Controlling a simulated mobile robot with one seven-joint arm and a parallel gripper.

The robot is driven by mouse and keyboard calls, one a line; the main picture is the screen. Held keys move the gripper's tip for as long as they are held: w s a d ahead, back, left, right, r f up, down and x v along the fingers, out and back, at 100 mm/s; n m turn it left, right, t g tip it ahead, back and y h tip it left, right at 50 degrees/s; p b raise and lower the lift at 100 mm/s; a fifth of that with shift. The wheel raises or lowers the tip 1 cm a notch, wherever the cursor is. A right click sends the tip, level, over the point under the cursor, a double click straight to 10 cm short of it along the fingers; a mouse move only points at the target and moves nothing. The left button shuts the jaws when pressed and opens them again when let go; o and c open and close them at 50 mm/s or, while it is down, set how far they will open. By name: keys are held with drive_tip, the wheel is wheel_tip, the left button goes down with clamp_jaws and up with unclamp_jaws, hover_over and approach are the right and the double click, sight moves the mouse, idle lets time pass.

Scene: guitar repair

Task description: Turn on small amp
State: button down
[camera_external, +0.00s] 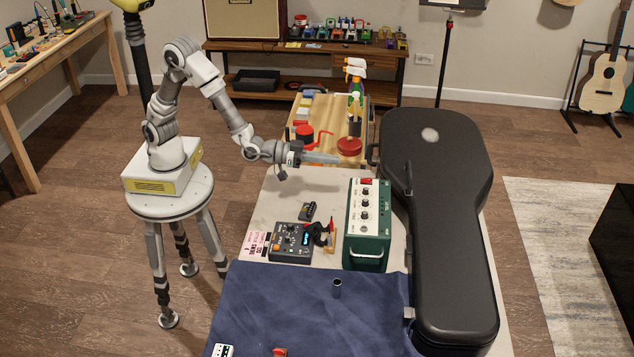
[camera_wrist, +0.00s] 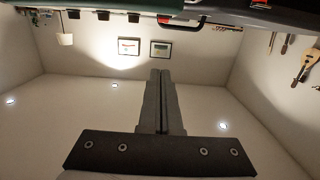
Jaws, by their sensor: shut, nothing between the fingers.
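The small amp (camera_external: 368,252) is a green box with a pale top panel, several knobs and a white handle, standing upright on the bench in the external view. A red switch (camera_external: 366,181) sits at the far end of its panel; its position is too small to tell. My gripper (camera_external: 335,159) is shut and empty, level in the air beyond the amp's far end, a little left of the switch, and looks apart from it. In the wrist view the closed fingers (camera_wrist: 160,75) point up the picture.
A black guitar case (camera_external: 440,220) lies right of the amp. A grey pedal-like device (camera_external: 291,243) and small parts lie left of it. A blue cloth (camera_external: 310,310) covers the near bench. A wooden board with a red tin (camera_external: 349,146) and a spray bottle (camera_external: 355,75) stands beyond.

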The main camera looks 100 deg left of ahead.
hover_over(361, 182)
drive_tip(key=shift+s+f+b, duration=0.35)
drive_tip(key=shift+f+b, duration=0.1)
wheel_tip(361, 182, down, 3)
drive_tip(key=shift+w+r+b, duration=0.1)
drive_tip(key=shift+b, duration=0.3)
drive_tip(key=shift+w+f, duration=0.1)
drive_tip(key=shift+f, duration=0.4)
drive_tip(key=shift+r+p, duration=0.1)
drive_tip(key=shift+p, duration=0.25)
drive_tip(key=shift+w+g+p, duration=0.15)
drive_tip(key=shift+g+p, duration=0.65)
drive_tip(key=shift+p, duration=0.3)
drive_tip(key=shift+f+b, duration=0.35)
drive_tip(key=shift+f, duration=0.1)
drive_tip(key=r+p, duration=0.2)
drive_tip(key=r, duration=0.1)
drive_tip(key=r+p, duration=0.1)
drive_tip(key=r, duration=0.1)
drive_tip(key=shift+w+r, duration=0.1)
drive_tip(key=shift+w, duration=0.25)
drive_tip(key=v, duration=0.9)
drive_tip(key=shift+s+r, duration=0.25)
drive_tip(key=shift+r, duration=0.15)
